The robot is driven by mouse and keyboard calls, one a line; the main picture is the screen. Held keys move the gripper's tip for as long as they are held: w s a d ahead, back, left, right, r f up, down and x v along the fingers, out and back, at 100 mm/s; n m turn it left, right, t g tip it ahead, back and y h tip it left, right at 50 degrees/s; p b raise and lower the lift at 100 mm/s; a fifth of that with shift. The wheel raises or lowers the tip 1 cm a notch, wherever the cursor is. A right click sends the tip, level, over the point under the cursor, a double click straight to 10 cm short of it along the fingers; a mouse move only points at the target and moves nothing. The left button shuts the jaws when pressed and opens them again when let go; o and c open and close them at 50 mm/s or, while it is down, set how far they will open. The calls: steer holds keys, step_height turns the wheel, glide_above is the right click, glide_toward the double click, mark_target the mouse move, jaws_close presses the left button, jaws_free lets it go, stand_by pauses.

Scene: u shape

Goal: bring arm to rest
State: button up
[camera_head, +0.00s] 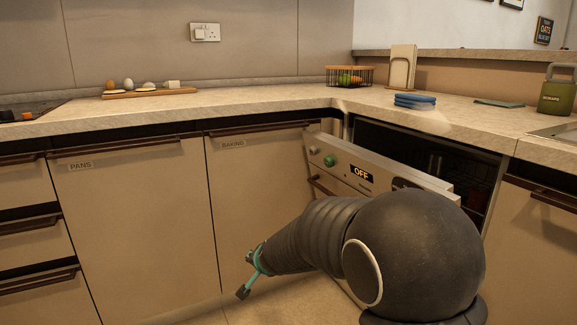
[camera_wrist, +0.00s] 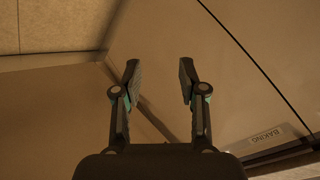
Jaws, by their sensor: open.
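My gripper (camera_wrist: 159,75) is open and empty in the wrist view, its two fingers apart with nothing between them. In the head view my gripper (camera_head: 245,275) shows small at the end of my dark arm, low in front of the cabinet fronts. The arm reaches left from the lower right and hides part of the dishwasher. The cabinet door labelled BAKING (camera_head: 262,200) stands behind the gripper; its label also shows at the lower right of the wrist view. Whether the fingers touch any surface cannot be told.
The dishwasher door (camera_head: 340,165) stands partly open beside my arm, its display reading OFF. The counter (camera_head: 250,107) carries a board of eggs (camera_head: 148,92), a fruit basket (camera_head: 349,76), blue cloths (camera_head: 414,101) and a green canister (camera_head: 557,92). Some floor (camera_head: 270,300) shows clear below the cabinets.

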steer(key=s+d+r+n+g+h+p, duration=0.1)
steer(key=s+d+r+n+g, duration=0.15)
steer(key=s+d, duration=0.55)
steer(key=s+d+r+n+g+p, duration=0.1)
steer(key=s+d+r+n+g, duration=0.15)
steer(key=s, duration=0.85)
steer(key=s+d+r+n+g+h+p, duration=0.1)
steer(key=s+d+r+n+p, duration=0.15)
steer(key=s+d, duration=0.6)
steer(key=s+d+r+m+t+h+p, duration=0.1)
steer(key=s+d+r+m+t, duration=0.1)
steer(key=s+d+r, duration=0.3)
steer(key=shift+s+r+t+h+p, duration=0.3)
steer(key=shift+s+r+p, duration=0.05)
steer(key=shift+s+r, duration=1.5)
